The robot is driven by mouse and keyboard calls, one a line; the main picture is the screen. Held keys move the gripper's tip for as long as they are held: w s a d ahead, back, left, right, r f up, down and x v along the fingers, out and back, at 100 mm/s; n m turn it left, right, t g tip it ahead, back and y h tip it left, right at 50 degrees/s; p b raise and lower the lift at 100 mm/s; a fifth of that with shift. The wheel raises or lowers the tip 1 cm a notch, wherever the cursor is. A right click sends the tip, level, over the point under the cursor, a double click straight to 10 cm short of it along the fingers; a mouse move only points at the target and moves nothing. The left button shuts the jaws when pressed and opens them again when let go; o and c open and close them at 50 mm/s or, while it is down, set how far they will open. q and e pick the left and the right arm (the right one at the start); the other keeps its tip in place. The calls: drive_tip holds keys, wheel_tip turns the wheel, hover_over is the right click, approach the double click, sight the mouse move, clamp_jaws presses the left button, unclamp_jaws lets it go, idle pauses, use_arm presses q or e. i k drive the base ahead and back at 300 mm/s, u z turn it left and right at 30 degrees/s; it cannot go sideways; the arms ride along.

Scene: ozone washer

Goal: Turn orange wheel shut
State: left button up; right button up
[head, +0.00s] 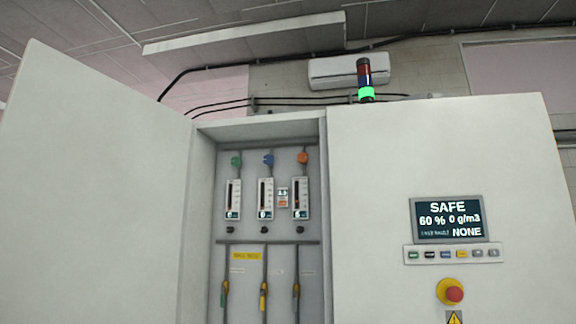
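The orange wheel (302,158) is a small knob at the upper right of the panel inside the open cabinet. It sits above the right-hand flow gauge (300,199). To its left are a blue wheel (268,160) and a green wheel (236,161), each above its own gauge. How far the orange wheel is turned cannot be told at this size. Neither of my grippers is in the head view.
The left cabinet door (95,190) stands wide open. The right door (395,160) is closed, with a display (449,219) reading SAFE and a red emergency button (454,294). Several yellow-handled valves (263,297) are lower inside. A stack light (366,93) glows green.

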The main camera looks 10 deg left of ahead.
sight(302, 157)
drive_tip(key=u, duration=0.5)
drive_tip(key=i, duration=1.9)
drive_tip(key=u, duration=0.4)
